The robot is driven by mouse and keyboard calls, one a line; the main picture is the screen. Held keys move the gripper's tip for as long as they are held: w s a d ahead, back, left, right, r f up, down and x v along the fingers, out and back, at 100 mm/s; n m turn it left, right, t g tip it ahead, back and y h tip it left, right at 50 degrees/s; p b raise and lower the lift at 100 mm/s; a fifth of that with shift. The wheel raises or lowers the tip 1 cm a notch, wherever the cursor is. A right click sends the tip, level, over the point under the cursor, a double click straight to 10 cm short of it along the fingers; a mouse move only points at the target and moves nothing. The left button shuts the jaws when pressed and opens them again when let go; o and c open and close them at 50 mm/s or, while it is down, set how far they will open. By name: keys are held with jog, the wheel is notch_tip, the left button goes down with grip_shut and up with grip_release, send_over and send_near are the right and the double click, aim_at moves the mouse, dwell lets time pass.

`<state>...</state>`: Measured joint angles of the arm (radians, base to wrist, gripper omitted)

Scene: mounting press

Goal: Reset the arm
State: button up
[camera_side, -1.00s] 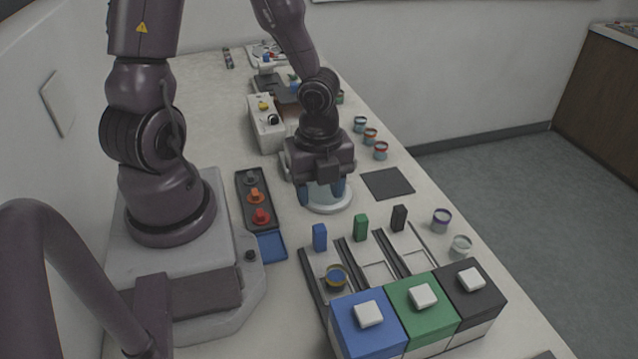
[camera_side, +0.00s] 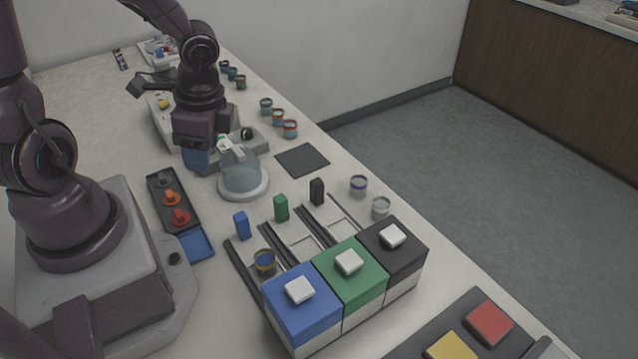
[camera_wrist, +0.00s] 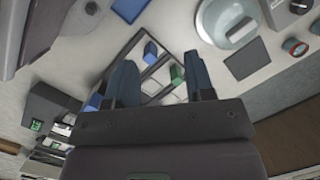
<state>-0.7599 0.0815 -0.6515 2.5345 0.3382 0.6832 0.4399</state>
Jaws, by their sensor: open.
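My gripper (camera_side: 196,158) is raised behind and left of a clear dome on a round white base (camera_side: 243,182) in the side view, apart from it as far as I can tell. Its blue fingers are partly hidden by its own body. In the wrist view my gripper (camera_wrist: 160,85) has its two fingers spread with nothing between them. The dome on its white base also shows at the top of the wrist view (camera_wrist: 228,22).
Blue, green and black stations (camera_side: 345,265) with white buttons stand at the front. A tray of orange and red knobs (camera_side: 172,200) lies near my base. Several small jars (camera_side: 278,117) line the right edge. A dark square pad (camera_side: 302,160) lies flat.

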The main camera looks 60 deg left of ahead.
jog(key=d+r+n+t, duration=0.2)
jog(key=r+n+t, duration=0.1)
jog(key=r, duration=0.5)
jog(key=d+r+n+t+h, duration=0.1)
jog(key=d+r+n+t, duration=0.2)
jog(key=r, duration=0.6)
jog(key=shift+s+d+r+n+t+h, duration=0.2)
jog(key=shift+s+n+t+h, duration=0.1)
jog(key=shift+n+t, duration=0.2)
dwell(0.5)
